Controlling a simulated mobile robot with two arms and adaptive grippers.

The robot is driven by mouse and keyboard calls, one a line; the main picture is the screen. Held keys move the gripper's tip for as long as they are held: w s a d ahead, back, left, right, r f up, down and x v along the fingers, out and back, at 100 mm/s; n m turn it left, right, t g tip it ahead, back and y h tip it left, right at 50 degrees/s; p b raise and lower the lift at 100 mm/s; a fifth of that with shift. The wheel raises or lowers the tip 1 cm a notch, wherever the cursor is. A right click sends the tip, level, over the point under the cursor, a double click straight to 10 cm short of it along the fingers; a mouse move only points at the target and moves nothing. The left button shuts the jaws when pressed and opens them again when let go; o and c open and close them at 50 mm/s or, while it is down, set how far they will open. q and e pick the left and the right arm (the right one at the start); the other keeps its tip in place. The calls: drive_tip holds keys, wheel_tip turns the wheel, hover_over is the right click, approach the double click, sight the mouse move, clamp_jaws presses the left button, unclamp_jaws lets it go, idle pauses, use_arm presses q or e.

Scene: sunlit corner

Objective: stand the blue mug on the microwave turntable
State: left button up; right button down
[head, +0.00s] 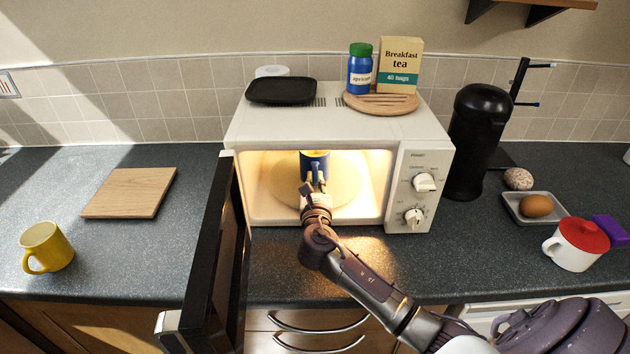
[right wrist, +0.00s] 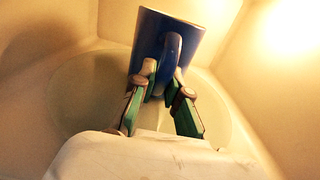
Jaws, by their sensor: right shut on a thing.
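The blue mug (head: 315,160) is inside the lit microwave (head: 420,150), above the middle of the round turntable (head: 348,186). It looks upright in the head view; whether its base touches the turntable I cannot tell. My right gripper (head: 314,186) reaches in through the open front and is shut on the mug's handle. In the right wrist view the mug (right wrist: 150,42) leans a little in the picture, with its handle between the fingers of the gripper (right wrist: 166,84). The turntable (right wrist: 72,92) shows behind it. My left gripper is out of view.
The microwave door (head: 212,255) stands open on the left. A yellow mug (head: 47,246) and wooden board (head: 130,192) are on the left counter. A black canister (head: 478,142), an egg dish (head: 520,213) and a red-lidded white mug (head: 576,245) are on the right.

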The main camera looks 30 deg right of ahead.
drive_tip(key=c, duration=1.2)
unclamp_jaws()
drive_tip(key=b+v, duration=0.1)
drive_tip(key=v, duration=1.1)
